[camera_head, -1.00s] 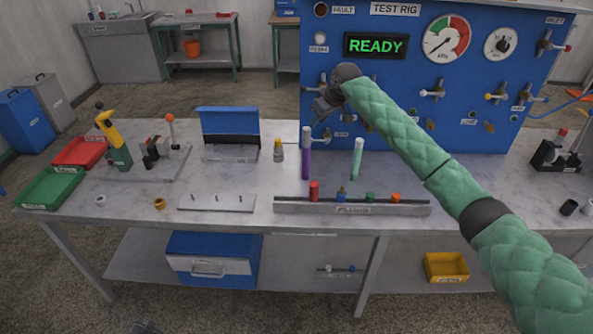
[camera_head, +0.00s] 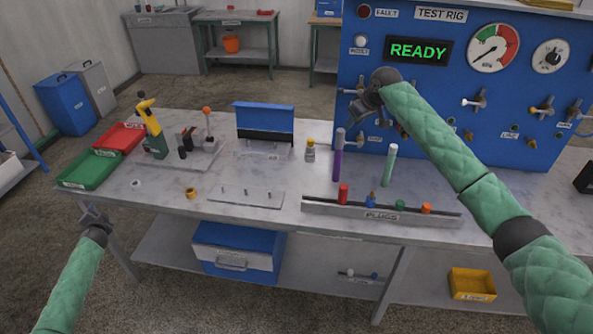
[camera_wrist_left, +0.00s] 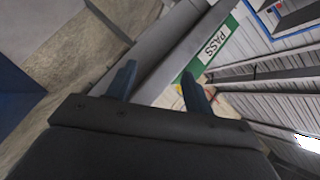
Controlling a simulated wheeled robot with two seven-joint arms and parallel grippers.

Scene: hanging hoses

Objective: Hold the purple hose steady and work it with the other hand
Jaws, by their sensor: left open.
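The purple hose (camera_head: 337,166) hangs upright in front of the blue test rig, with a grey upper part. My right gripper (camera_head: 355,108) is at the rig panel, just above and to the right of the hose's top. Its fingers are small and partly hidden by the wrist, so I cannot tell whether they grip anything. My left gripper (camera_head: 94,217) is at the lower left, in front of the bench's left front corner and far from the hose. In the left wrist view its two fingers (camera_wrist_left: 158,88) stand apart with nothing between them.
A pale green hose (camera_head: 388,166) hangs right of the purple one. A plug rack (camera_head: 380,217) stands below both. Red (camera_head: 121,138) and green (camera_head: 88,170) trays, a yellow-handled tool (camera_head: 152,130) and a blue-lidded case (camera_head: 264,119) occupy the bench's left side.

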